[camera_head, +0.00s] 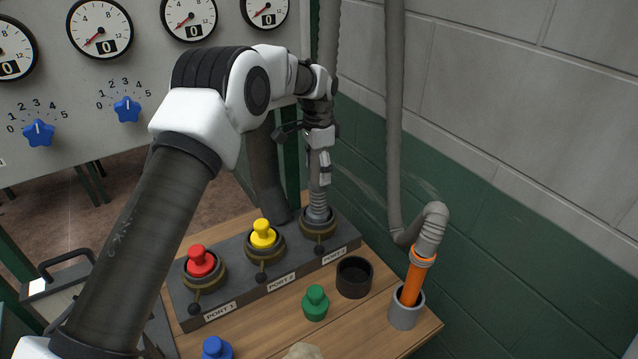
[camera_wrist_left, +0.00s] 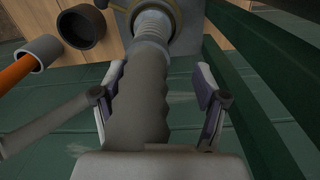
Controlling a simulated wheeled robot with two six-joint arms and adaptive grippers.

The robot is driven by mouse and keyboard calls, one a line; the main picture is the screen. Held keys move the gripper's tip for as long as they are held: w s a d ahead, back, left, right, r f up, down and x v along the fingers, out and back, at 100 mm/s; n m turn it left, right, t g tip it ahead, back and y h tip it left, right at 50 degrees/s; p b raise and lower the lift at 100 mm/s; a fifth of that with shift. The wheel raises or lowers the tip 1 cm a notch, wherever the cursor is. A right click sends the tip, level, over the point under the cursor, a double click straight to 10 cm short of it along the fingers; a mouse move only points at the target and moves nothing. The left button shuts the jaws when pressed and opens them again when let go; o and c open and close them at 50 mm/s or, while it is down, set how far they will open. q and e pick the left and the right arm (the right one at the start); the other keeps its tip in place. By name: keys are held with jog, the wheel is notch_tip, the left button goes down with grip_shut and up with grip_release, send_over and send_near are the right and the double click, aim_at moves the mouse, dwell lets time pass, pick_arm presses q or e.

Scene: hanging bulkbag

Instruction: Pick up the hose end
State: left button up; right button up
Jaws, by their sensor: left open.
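A grey ribbed hose end (camera_head: 318,205) stands upright in the collar of the rightmost port on the dark port block (camera_head: 235,290). My left gripper (camera_head: 321,168) is above that port, around the upper part of this hose. The hose's lighter ribbed end (camera_wrist_left: 153,25) runs into the port. A second hose (camera_head: 395,120) hangs at the right; its orange end (camera_head: 414,282) stands in a grey cup (camera_head: 406,312). My right gripper is not in view.
Red (camera_head: 201,262) and yellow (camera_head: 263,235) plugs sit in the other two ports. A green plug (camera_head: 315,303), a black ring cup (camera_head: 354,277) and a blue plug (camera_head: 217,348) are on the wooden table. A gauge panel (camera_head: 60,75) stands behind; a block wall (camera_head: 520,130) is at right.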

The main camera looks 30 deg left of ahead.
aim_at(318, 193)
pick_arm(q)
jog(key=shift+w+f, duration=0.2)
jog(key=shift+w, duration=0.05)
jog(key=s+p, duration=0.1)
jog(key=s+d+f, duration=0.1)
jog(key=s, duration=0.1)
jog(key=shift+d+f+p, duration=0.1)
jog(key=shift+d+p, duration=0.1)
jog(key=shift+p, duration=0.2)
jog(key=f, duration=0.3)
jog(key=w+a+f+p, duration=0.1)
jog(key=f, duration=0.1)
jog(key=shift+f, duration=0.1)
jog(key=shift+w+f, duration=0.1)
jog(key=shift+s+d+r, duration=0.15)
jog(key=shift+s+r, duration=0.1)
jog(key=shift+r, duration=0.05)
jog(key=c, duration=0.8)
jog(key=shift+w+f, duration=0.1)
jog(key=shift+w, duration=0.05)
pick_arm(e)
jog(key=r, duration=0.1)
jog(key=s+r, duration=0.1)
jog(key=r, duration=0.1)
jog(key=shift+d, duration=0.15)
